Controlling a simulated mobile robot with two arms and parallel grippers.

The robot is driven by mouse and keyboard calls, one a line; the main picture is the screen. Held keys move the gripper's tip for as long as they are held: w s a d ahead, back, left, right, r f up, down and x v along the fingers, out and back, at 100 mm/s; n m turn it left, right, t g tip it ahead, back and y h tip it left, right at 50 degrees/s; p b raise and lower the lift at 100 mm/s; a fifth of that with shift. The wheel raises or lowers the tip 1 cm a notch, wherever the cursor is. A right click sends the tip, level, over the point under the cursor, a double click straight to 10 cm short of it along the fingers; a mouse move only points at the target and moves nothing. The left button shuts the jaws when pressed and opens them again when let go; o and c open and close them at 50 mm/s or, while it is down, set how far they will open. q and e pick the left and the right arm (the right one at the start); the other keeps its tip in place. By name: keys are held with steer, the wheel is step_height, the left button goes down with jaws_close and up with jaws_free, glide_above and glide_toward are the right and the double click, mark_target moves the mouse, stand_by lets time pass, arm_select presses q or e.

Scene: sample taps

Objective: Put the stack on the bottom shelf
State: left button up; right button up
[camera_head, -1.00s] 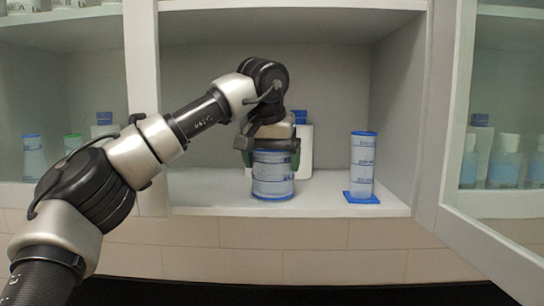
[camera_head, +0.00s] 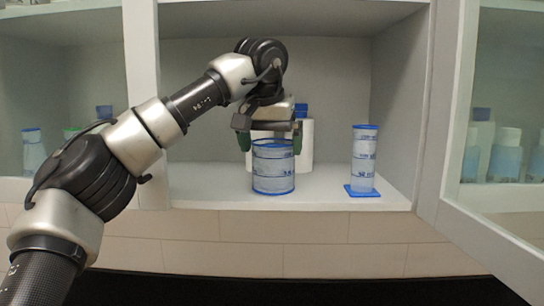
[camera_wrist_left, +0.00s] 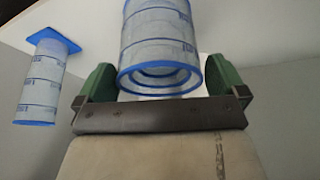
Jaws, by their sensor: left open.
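The stack (camera_head: 273,173) is a wide, pale, translucent cylinder with blue rims and bands. It stands upright on the bottom shelf (camera_head: 325,198) of the open middle cabinet. My left gripper (camera_head: 270,139) is open at the top of the stack, with one finger to each side. In the left wrist view, the stack (camera_wrist_left: 160,45) shows its ringed top end, and gaps show between it and the green fingers of the gripper (camera_wrist_left: 160,80). My right gripper is not in view.
A narrower stack (camera_head: 364,158) stands on a blue square base (camera_head: 362,192) to the right. A white bottle with a blue cap (camera_head: 306,140) stands behind. An open glass door (camera_head: 505,190) is at the right. Shelf space left of the stack is clear.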

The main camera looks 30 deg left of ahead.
arm_select(q)
steer(key=v, duration=0.9)
steer(key=shift+s+r, duration=0.15)
steer(key=shift+r, duration=0.15)
steer(key=shift+f, duration=0.1)
